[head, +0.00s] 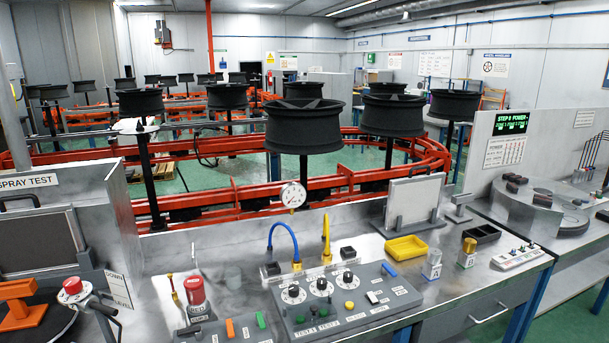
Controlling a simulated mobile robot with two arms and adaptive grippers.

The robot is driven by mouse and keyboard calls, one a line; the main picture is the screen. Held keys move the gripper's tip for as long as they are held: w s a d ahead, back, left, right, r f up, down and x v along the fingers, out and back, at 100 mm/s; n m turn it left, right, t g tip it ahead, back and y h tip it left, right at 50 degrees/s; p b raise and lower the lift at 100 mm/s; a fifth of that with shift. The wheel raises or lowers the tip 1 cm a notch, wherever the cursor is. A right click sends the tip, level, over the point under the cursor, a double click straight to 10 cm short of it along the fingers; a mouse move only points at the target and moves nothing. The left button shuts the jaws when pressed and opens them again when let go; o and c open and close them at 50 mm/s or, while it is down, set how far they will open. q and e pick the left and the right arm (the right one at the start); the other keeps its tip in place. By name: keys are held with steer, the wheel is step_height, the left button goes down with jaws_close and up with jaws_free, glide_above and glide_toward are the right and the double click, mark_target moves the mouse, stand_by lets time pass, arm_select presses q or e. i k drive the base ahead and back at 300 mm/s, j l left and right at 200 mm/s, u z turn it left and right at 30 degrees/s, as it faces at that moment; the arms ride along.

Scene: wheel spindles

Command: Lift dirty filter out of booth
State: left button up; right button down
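The spray test booth (110,208) stands at the left edge, with grey metal walls and a "SPRAY TEST" label. A dark grey, framed rectangular panel (38,241), which looks like the dirty filter, sits tilted back inside it. A dark handle (17,198) shows above the panel. The panel's left side is cut off by the picture edge. A pale, clean-looking framed panel (412,200) stands upright in a dark stand on the bench at the right. Neither of my grippers is in view.
An orange fixture (20,306) and a red-topped spray tool (74,288) are in front of the dark panel. The bench (235,262) holds a control panel (345,298), a red button (195,290) and a yellow tray (406,248). Black wheels (305,125) stand on spindles behind.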

mark_target(37, 240)
steer(key=u, duration=1.55)
